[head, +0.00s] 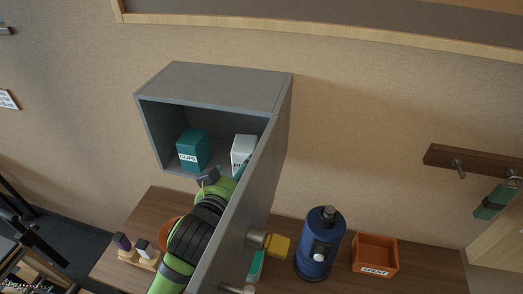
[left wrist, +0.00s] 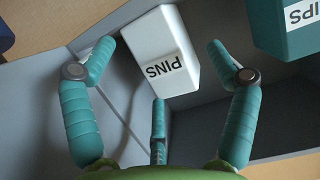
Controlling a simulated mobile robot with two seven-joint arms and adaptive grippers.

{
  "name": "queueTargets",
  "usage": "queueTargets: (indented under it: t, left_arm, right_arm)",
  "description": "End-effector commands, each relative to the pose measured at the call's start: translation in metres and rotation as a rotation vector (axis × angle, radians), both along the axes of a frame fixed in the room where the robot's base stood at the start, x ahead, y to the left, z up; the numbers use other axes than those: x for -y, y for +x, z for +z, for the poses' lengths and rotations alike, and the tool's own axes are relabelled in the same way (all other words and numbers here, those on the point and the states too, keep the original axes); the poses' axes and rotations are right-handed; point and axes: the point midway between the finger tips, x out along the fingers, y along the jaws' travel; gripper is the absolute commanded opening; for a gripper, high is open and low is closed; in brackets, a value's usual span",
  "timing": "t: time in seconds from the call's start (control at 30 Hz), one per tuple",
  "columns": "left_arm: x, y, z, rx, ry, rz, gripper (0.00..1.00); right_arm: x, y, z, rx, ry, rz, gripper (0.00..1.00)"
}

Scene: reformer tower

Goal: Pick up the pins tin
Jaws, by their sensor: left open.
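The pins tin (head: 242,152) is a white box labelled PINS, standing at the right inside the grey wall cabinet (head: 218,88). The open cabinet door hides part of it in the head view. In the left wrist view the pins tin (left wrist: 163,52) appears upside down, between and beyond my spread teal fingers. My left gripper (head: 226,174) is open at the cabinet mouth, partly hidden by the door; it also shows in the left wrist view (left wrist: 160,75). No firm grip on the tin shows. My right gripper is not in view.
A teal clips tin (head: 194,150) stands left of the pins tin. The open door (head: 240,215) stands close to the right of my left arm. Below, a wooden bench holds a blue canister (head: 319,245) and an orange bin labelled SPENT (head: 375,256).

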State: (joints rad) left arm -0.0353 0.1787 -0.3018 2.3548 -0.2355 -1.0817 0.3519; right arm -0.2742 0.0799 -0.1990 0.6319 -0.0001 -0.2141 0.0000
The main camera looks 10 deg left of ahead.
Motion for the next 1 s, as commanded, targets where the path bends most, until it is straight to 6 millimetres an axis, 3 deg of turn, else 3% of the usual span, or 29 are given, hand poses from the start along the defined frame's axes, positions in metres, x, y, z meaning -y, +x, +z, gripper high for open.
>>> queueTargets:
  t: [0.13, 0.3, 0.43, 0.57, 0.7, 0.8, 1.0]
  left_arm:
    - [0.001, 0.006, 0.012, 0.027, -0.005, 0.002, 0.87]
    - [0.001, 0.02, 0.009, 0.027, -0.005, 0.002, 0.87]
    - [0.003, 0.033, 0.008, 0.025, -0.004, 0.002, 0.87]
    - [0.006, 0.05, 0.006, 0.024, -0.005, 0.001, 0.87]
    - [0.006, 0.064, -0.002, 0.024, -0.006, 0.002, 0.87]
    - [0.006, 0.069, -0.004, 0.026, -0.006, 0.002, 0.87]
    - [0.006, 0.07, -0.006, 0.026, -0.006, 0.002, 0.87]
  right_arm:
    - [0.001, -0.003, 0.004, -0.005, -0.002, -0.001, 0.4]
    - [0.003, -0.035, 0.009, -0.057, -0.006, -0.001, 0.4]
    - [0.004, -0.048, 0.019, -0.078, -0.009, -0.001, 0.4]
    - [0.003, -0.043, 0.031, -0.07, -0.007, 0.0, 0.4]
    - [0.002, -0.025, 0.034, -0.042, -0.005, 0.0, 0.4]
    - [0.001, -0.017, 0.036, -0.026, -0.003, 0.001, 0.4]
    - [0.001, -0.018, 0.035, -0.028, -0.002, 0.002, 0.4]
